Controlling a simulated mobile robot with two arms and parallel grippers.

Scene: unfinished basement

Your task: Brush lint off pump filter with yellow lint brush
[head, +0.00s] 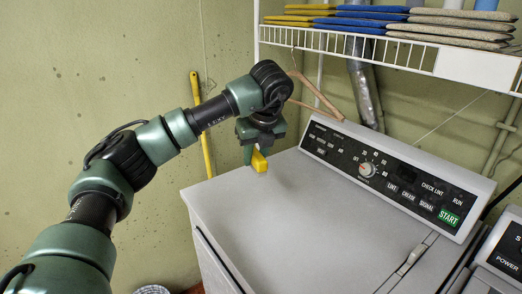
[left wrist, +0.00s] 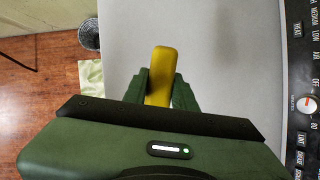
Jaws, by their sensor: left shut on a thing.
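My left gripper (head: 254,155) is shut on the yellow lint brush (head: 260,162) and holds it over the left back part of the dryer's top. In the left wrist view the brush (left wrist: 163,62) sticks out beyond the two green fingers, its near end hidden between them and the wrist. I cannot tell from these views whether the brush touches the dryer top. I cannot make out a pump filter in either view. My right gripper is not in view.
The white dryer (head: 330,205) has a bare top and a raised control panel (head: 390,178) at the back. A wire shelf (head: 385,50) with folded cloths hangs above. A wooden hanger (head: 318,97) and yellow pole (head: 203,130) are behind. A round grey bin (left wrist: 89,34) stands on the floor.

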